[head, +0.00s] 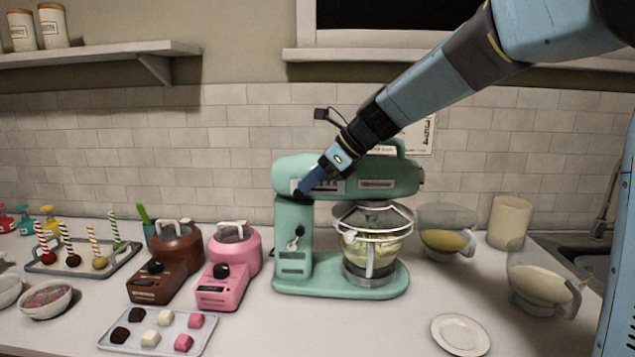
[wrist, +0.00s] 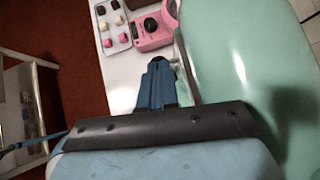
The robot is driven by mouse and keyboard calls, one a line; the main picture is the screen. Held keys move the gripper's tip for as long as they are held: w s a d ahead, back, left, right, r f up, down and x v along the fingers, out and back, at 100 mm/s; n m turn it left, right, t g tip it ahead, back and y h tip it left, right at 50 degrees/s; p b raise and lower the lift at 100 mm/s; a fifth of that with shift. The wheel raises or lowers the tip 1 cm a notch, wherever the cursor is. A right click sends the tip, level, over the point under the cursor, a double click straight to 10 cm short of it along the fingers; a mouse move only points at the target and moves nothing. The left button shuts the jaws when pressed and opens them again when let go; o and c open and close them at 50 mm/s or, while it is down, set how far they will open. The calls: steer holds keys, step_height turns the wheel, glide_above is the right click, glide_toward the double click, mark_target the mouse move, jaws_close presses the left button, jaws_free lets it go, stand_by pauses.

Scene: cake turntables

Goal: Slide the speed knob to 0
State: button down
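The mint-green stand mixer (head: 378,284) stands on the counter with a glass bowl on it. A speed panel with pale markings (head: 332,187) is on the side of its head, partly covered by my gripper. The speed knob itself cannot be made out; the fingertips hide the panel's left end. My gripper (head: 301,191) is at that left end, pointing down and left, its blue fingers together. The fingers also show together in the wrist view (wrist: 158,75), beside the mixer's green shell (wrist: 235,70). Whether they touch the knob cannot be told.
A black-knobbed lever (head: 297,234) is on the mixer's column. Pink (head: 227,285) and brown (head: 160,283) melting pots and a tray of sweets (head: 112,338) stand to the left. Glass bowls (head: 447,236) and a white plate (head: 461,334) are to the right.

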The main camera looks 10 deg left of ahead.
steer(key=w+v, duration=0.1)
steer(key=v, duration=1.2)
steer(key=s+d+f+n+t+h, duration=0.2)
steer(key=s+d+f+n+h, duration=0.2)
steer(key=s+d+n, duration=0.5)
steer(key=s+d+f+n+t+h, duration=0.3)
steer(key=s+d+f+n+h, duration=0.2)
steer(key=s+d+f+n, duration=0.4)
steer(key=s+d, duration=0.5)
steer(key=d, duration=0.2)
steer(key=shift+s+n, duration=0.2)
steer(key=shift+n, duration=0.1)
steer(key=shift+f, duration=0.15)
stand_by(0.9)
